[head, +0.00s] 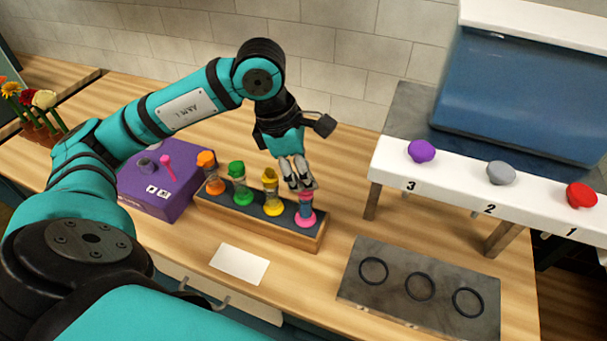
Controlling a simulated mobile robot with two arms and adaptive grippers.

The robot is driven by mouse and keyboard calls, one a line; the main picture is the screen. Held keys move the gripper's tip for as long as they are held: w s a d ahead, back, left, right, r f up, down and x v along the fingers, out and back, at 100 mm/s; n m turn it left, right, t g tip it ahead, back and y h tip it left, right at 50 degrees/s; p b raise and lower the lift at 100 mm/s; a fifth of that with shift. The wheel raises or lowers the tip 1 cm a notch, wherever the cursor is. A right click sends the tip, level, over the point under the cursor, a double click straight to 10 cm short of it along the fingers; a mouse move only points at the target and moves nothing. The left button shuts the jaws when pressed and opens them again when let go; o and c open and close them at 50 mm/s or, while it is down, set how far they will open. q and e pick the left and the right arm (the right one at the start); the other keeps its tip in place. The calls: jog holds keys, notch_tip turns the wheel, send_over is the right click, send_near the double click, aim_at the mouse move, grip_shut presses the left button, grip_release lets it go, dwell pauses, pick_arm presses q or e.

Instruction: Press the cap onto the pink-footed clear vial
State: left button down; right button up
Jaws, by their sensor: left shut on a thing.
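The pink-footed clear vial (305,217) stands in the right end slot of a wooden rack with a dark top (263,232). My left gripper (302,187) is directly above it, pointing down, its fingers closed at the vial's mouth. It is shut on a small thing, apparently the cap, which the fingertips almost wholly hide. I cannot tell how far the cap sits in the vial. My right gripper is not in view.
Orange (211,172), green (240,183) and yellow (271,192) vials stand left in the rack. A purple box (150,203) carries a pink piece (168,167) and a grey piece (147,166). A white shelf (455,177) and a ringed slab (395,295) are at right.

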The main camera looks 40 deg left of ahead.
pick_arm(q)
jog(key=shift+f+b, duration=0.2)
jog(key=shift+b, duration=0.45)
dwell(1.0)
dwell(0.4)
jog(key=c, duration=0.8)
grip_release()
jog(key=shift+r, duration=0.1)
jog(key=shift+r+p, duration=2.4)
jog(key=shift+r, duration=1.05)
grip_shut()
